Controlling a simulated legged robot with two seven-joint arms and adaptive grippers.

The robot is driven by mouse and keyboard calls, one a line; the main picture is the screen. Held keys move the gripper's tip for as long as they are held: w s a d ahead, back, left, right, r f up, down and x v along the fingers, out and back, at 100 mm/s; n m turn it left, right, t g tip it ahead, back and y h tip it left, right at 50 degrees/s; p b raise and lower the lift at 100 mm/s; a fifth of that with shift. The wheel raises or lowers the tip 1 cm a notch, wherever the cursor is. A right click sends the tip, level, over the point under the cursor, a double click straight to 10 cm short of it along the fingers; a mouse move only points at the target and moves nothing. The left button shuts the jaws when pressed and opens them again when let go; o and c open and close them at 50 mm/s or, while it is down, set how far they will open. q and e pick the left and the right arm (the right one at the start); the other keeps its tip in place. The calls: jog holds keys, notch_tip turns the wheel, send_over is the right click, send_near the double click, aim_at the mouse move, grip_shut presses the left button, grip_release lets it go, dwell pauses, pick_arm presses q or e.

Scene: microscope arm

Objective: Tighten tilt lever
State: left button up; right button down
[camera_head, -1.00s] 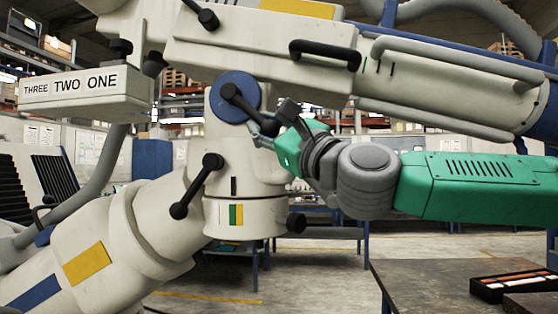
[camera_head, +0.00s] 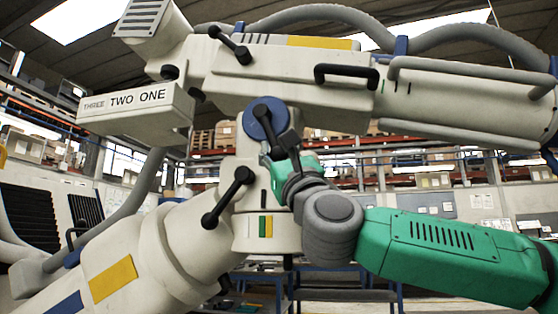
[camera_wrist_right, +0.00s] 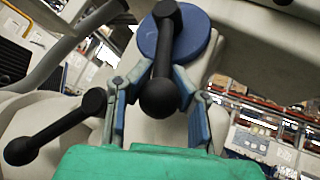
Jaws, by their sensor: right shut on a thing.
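The tilt lever (camera_head: 267,128) is a black bar with round ends on a blue disc (camera_head: 251,123) at the joint of the cream microscope arm. It points down and slightly right. My right gripper (camera_head: 273,153) is at its lower end, partly hidden by my wrist. In the right wrist view the lever (camera_wrist_right: 164,50) hangs from the blue disc (camera_wrist_right: 200,38), and its lower knob lies between the blue-grey fingers of my right gripper (camera_wrist_right: 150,82). The gripper is shut on the lever. My left gripper is not in view.
Another black lever (camera_head: 228,197) sits just lower left of the gripper; it also shows in the right wrist view (camera_wrist_right: 55,127). A black handle (camera_head: 347,75) and a lever (camera_head: 230,45) are on the upper arm. A sign box (camera_head: 137,110) stands at left.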

jog(key=shift+s+r, duration=0.25)
jog(key=shift+r, duration=0.25)
jog(key=c, duration=1.5)
grip_release()
jog(key=shift+s, duration=0.2)
jog(key=shift+w+a+f, duration=0.15)
jog(key=shift+w+f, duration=0.1)
jog(key=shift+f, duration=0.05)
jog(key=v, duration=1.2)
